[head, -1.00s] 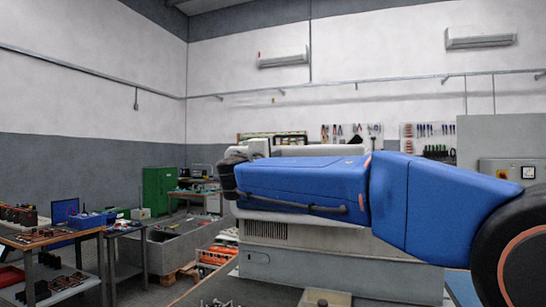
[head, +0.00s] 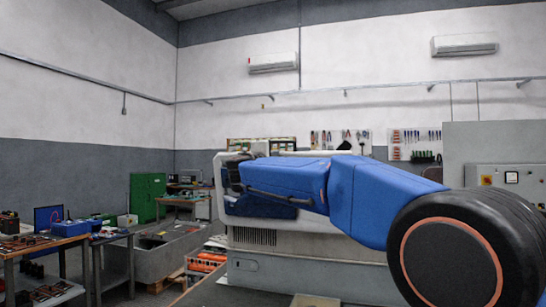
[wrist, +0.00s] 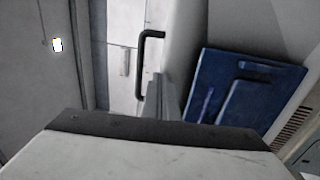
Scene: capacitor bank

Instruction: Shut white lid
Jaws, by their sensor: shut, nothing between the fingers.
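The white lid (head: 222,165) shows as a pale, rounded panel behind the end of my arm in the head view, at the top of the grey cabinet. My blue arm hides much of it, so its exact angle is hard to tell. A dark blue panel (wrist: 245,95) with handle-like shapes lies against a pale surface at the right of the wrist view. My gripper (wrist: 160,97) is shut and empty at the middle of the wrist view, near a black bar handle (wrist: 150,62) on a pale strip. I cannot tell whether it touches anything.
The grey cabinet (head: 300,268) with side vents stands under the lid. A control box (head: 508,178) is at the right. Benches with parts (head: 60,250), a grey bin (head: 165,252) and orange items on a pallet (head: 205,262) are at the left.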

